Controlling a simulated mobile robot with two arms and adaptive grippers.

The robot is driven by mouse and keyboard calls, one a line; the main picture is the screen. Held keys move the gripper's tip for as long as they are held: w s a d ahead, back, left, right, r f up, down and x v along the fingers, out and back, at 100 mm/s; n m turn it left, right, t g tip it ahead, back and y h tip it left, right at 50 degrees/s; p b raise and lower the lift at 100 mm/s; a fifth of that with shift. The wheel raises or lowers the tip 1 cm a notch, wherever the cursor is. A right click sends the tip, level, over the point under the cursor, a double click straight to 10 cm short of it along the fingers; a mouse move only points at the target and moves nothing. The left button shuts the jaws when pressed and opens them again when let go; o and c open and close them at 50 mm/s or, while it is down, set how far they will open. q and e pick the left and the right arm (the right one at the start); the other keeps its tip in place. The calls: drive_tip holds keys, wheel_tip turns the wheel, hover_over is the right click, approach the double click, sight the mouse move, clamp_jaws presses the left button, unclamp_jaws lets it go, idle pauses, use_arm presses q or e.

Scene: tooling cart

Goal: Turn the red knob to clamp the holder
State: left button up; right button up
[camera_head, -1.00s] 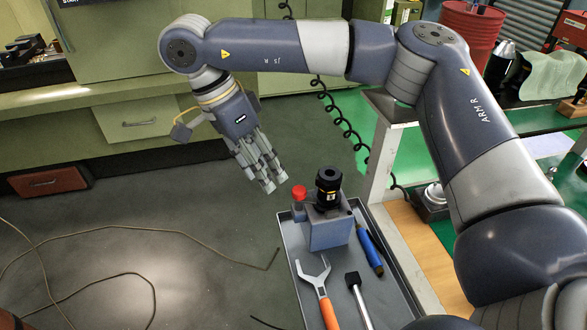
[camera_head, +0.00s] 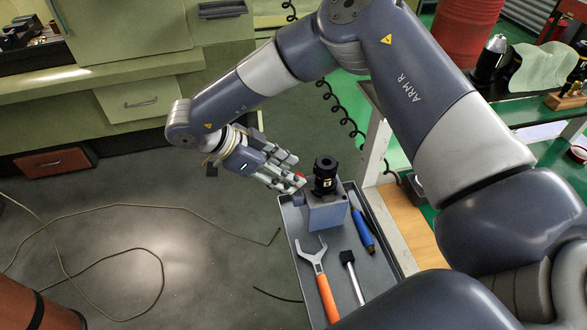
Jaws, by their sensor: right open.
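The red knob (camera_head: 299,178) sits on the left side of the grey-blue clamping block (camera_head: 325,212). Only a little of it shows, as my right gripper's fingers cover most of it. The black holder (camera_head: 325,174) stands upright in the top of the block. My right gripper (camera_head: 288,178) comes in from the left, open, with its fingertips at the red knob. I cannot tell whether the fingers touch the knob. My left gripper is not in view.
The block stands on a grey tray (camera_head: 297,236) with an orange-handled wrench (camera_head: 320,278), a black-headed tool (camera_head: 352,275) and a blue tool (camera_head: 362,230). A white cart post (camera_head: 374,150) rises just right of it.

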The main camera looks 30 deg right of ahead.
sight(306, 186)
drive_tip(key=shift+x, duration=1.2)
drive_tip(key=c, duration=1)
drive_tip(key=shift+s+f+n+t+b, duration=0.1)
drive_tip(key=shift+n+t+b, duration=0.25)
drive_tip(key=shift+n+t, duration=1.2)
drive_tip(key=shift+c, duration=0.2)
drive_tip(key=shift+n+t, duration=0.25)
drive_tip(key=shift+n, duration=0.4)
drive_tip(key=o, duration=1)
drive_tip(key=shift+o, duration=0.2)
